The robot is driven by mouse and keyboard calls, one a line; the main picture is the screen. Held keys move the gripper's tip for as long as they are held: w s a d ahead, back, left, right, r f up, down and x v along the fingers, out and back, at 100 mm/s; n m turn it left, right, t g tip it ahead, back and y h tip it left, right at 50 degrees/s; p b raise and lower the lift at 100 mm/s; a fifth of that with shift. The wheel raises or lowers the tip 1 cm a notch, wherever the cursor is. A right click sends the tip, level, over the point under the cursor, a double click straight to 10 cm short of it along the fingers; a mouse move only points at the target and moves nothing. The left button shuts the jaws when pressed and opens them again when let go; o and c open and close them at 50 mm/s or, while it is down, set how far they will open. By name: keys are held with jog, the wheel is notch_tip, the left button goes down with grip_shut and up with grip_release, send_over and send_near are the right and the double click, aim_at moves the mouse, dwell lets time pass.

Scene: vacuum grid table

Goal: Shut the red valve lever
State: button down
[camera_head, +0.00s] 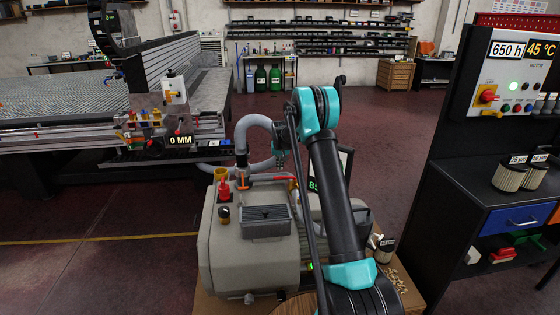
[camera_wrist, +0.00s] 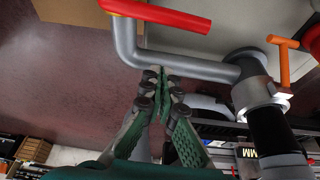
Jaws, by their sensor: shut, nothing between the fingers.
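The red valve lever (camera_wrist: 165,15) crosses the top of the wrist view, its red length meeting a grey bent pipe or bar (camera_wrist: 195,67). In the head view the red lever (camera_head: 279,178) lies roughly level above the grey pump (camera_head: 226,245). My gripper (camera_wrist: 163,78) is shut and empty, its green fingertips pointing at the grey bent part below the red lever in the wrist view. I cannot tell whether they touch it. In the head view my gripper (camera_head: 281,158) is small and partly hidden by my arm, just above the lever.
An orange T-shaped handle (camera_wrist: 283,57) stands beside the grey fitting at the right. A thick grey hose (camera_head: 244,128) curves up behind the pump. A red fitting (camera_head: 224,189) stands on the pump's left. The black control stand (camera_head: 466,183) is at the right; open floor lies behind.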

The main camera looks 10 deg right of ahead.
jog(key=shift+s+a+f, duration=0.1)
jog(key=shift+s+f, duration=0.15)
jog(key=shift+s, duration=0.4)
jog(key=shift+s+d+f, duration=0.1)
jog(key=shift+s+f, duration=0.15)
jog(key=shift+s, duration=0.35)
jog(key=shift+s+a+f, duration=0.1)
jog(key=shift+s+f, duration=0.15)
jog(key=shift+s, duration=0.4)
jog(key=shift+s+a+f, duration=0.1)
jog(key=shift+s+f, duration=0.05)
jog(key=shift+s, duration=0.6)
